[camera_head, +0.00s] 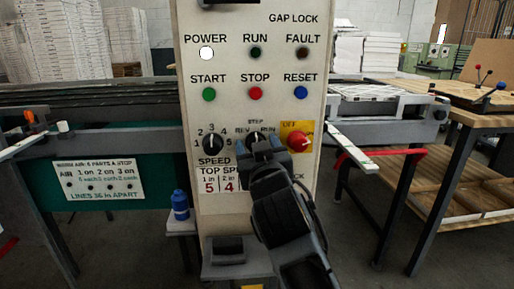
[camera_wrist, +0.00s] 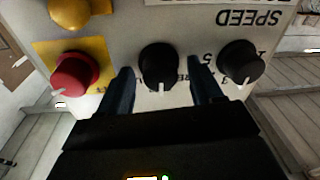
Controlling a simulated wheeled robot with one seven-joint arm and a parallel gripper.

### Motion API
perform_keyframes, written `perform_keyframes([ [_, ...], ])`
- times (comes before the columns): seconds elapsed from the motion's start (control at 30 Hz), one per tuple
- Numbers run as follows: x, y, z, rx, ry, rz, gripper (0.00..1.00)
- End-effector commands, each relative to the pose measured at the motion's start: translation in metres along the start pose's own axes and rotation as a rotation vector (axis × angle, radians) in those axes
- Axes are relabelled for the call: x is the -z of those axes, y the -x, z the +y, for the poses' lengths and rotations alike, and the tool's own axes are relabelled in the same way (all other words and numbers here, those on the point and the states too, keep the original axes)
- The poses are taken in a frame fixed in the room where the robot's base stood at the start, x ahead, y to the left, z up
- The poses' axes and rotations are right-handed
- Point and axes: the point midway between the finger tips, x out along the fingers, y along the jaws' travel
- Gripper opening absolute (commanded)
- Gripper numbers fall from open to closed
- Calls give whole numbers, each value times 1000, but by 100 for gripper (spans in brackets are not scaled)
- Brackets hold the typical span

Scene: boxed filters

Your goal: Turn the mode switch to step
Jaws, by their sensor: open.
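The mode switch is a black knob on the upright control panel, under the labels REV, STEP and RUN. In the head view, my gripper (camera_head: 259,150) is in front of it and hides most of it. In the wrist view, which sees the panel upside down, the mode switch (camera_wrist: 159,62) lies between my two fingers. Its white mark points to the bottom of that picture, so roughly up on the panel, where STEP is printed. My gripper (camera_wrist: 162,85) is open, one finger on each side of the knob. I cannot tell whether the fingers touch it.
The black SPEED knob (camera_head: 211,142) is left of the mode switch. A red knob on a yellow plate (camera_head: 299,141) is close on the right. START, STOP and RESET buttons sit above. A blue bottle (camera_head: 180,205) stands left of the panel, and a wooden table (camera_head: 470,190) stands right.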

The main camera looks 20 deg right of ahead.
Motion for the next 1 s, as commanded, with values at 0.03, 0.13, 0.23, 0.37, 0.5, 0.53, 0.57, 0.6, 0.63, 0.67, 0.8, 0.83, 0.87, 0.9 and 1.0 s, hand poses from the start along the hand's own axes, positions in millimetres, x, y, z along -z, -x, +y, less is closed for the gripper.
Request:
perform_keyframes([
  [0.03,0,0,0,0,0,0,65],
  [0.13,-1,2,0,0,1,-1,65],
  [0.23,-2,9,-1,1,1,-1,65],
  [0.37,-2,29,-1,2,1,-1,65],
  [0.5,-2,52,-1,3,0,0,65],
  [0.53,-2,56,-1,3,0,-1,65],
  [0.57,-2,60,-1,2,0,-1,65],
  [0.6,-1,65,-1,1,0,-1,65],
  [0.63,-2,68,-1,1,1,-1,65],
  [0.67,-1,71,-1,1,1,-1,65],
  [0.8,0,77,0,0,0,0,65],
  [0.83,0,78,0,0,0,0,65],
  [0.87,0,78,0,0,0,0,65],
  [0.9,0,78,0,0,0,0,65],
  [1.0,0,78,0,0,0,0,65],
])
